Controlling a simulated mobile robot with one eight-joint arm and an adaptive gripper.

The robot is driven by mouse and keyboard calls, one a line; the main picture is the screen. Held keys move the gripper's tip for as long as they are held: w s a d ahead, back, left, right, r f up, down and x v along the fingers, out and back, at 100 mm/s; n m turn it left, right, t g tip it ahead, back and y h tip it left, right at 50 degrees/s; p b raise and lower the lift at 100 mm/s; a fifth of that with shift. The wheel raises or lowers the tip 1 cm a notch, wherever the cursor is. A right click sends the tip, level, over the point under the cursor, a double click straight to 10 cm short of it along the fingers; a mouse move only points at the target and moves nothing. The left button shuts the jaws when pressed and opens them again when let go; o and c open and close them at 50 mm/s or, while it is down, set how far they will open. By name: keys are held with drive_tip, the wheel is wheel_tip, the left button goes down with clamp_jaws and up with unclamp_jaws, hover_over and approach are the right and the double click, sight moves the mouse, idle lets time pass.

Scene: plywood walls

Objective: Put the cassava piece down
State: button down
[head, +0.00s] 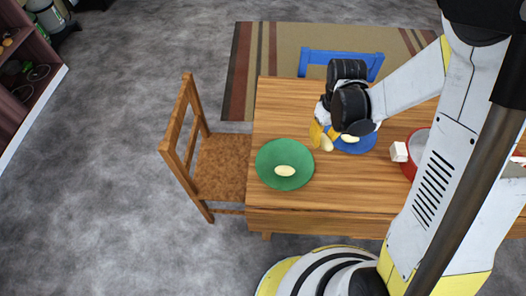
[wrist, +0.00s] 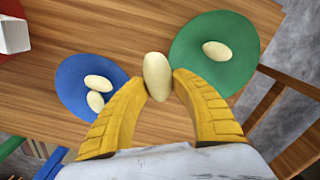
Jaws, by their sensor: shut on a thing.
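My gripper (head: 323,135) has yellow fingers and is shut on a pale, oval cassava piece (head: 327,145). In the wrist view, this held piece (wrist: 157,77) is pinched between the two fingertips (wrist: 158,88). It is above the table, between a green plate (wrist: 238,70) on the right and a blue plate (wrist: 70,83) on the left. One similar pale piece (wrist: 216,51) lies on the green plate. Two more pale pieces, one upper (wrist: 98,82) and one lower (wrist: 95,101), lie on the blue plate. The head view also shows the green plate (head: 270,160) and part of the blue plate (head: 362,146).
The wooden table (head: 340,190) has bare room between the plates and along its front. A white block (head: 399,152) and a red dish (head: 411,168) are at the right, partly behind my arm. A wooden chair (head: 222,165) stands left; a blue chair (head: 343,57) stands behind.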

drive_tip(key=b, duration=0.4)
hover_over(282, 157)
wheel_tip(282, 157, down, 7)
drive_tip(key=shift+d+f, duration=0.1)
wheel_tip(282, 157, down, 4)
drive_tip(key=shift+b, duration=0.95)
drive_tip(key=c, duration=1.1)
unclamp_jaws()
drive_tip(key=shift+o, duration=0.2)
